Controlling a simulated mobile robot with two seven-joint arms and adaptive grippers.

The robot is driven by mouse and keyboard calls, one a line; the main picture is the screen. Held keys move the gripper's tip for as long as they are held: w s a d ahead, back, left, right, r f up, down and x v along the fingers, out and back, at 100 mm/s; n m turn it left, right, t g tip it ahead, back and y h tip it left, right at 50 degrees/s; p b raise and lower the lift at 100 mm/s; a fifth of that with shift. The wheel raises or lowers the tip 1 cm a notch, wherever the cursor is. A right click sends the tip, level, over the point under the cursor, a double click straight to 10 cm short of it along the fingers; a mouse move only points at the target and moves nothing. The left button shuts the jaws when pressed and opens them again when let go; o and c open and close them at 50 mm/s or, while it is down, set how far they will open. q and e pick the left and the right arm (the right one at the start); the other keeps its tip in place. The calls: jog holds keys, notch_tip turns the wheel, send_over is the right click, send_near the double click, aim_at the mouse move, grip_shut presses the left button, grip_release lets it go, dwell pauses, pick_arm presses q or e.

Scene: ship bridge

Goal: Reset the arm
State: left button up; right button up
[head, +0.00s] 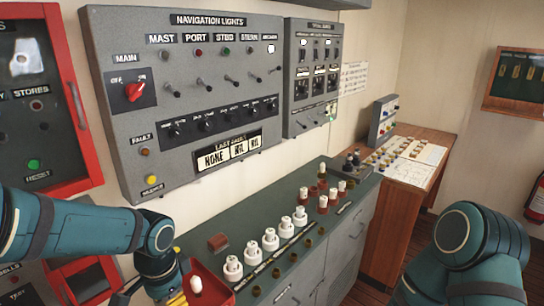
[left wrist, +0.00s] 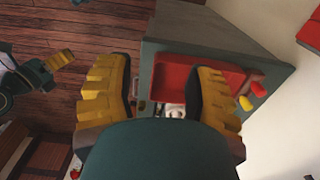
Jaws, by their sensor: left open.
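My left arm comes in from the left in the head view and bends down at the wrist, beside the red tray (head: 222,294) at the counter's near end. Its gripper (head: 178,298) is mostly cut off by the bottom edge. In the left wrist view my left gripper (left wrist: 158,78) is open, with its ridged yellow fingers wide apart and nothing held between them. The red tray (left wrist: 172,72) shows beyond the fingers. My right arm shows at the lower right of the head view; its gripper (left wrist: 62,60) appears small at the left of the left wrist view, jaw opening unclear.
A green counter (head: 330,240) carries a row of white lamp pieces (head: 270,240) and a red block (head: 218,242). A white piece (head: 196,285) lies in the tray. The navigation lights panel (head: 200,90) hangs behind. A wooden desk (head: 400,190) stands farther right.

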pick_arm(q)
jog(key=s+d+f+n+h, duration=0.1)
jog(key=d+f+n, duration=0.1)
jog(key=f, duration=0.5)
jog(key=s+d+f+n+h, duration=0.1)
jog(key=d+f+h, duration=0.15)
jog(key=f, duration=0.45)
jog(key=s+d+f+n, duration=0.2)
jog(key=s+f+n, duration=0.2)
jog(key=s+f, duration=0.3)
jog(key=s+d+f+n, duration=0.2)
jog(key=s+f+n, duration=0.3)
jog(key=f, duration=0.5)
jog(key=w+d+r+m+t+b, duration=0.1)
jog(key=w+d+r+t+b, duration=0.1)
jog(key=w, duration=0.4)
jog(key=shift+w+r+m, duration=0.2)
jog(key=shift+r+m, duration=0.2)
pick_arm(e)
jog(key=f, duration=0.1)
jog(key=s+f, duration=0.1)
jog(key=shift+a+f, duration=0.1)
jog(key=shift+f, duration=0.2)
pick_arm(q)
jog(key=shift+d+h, duration=0.1)
jog(key=shift+h, duration=0.15)
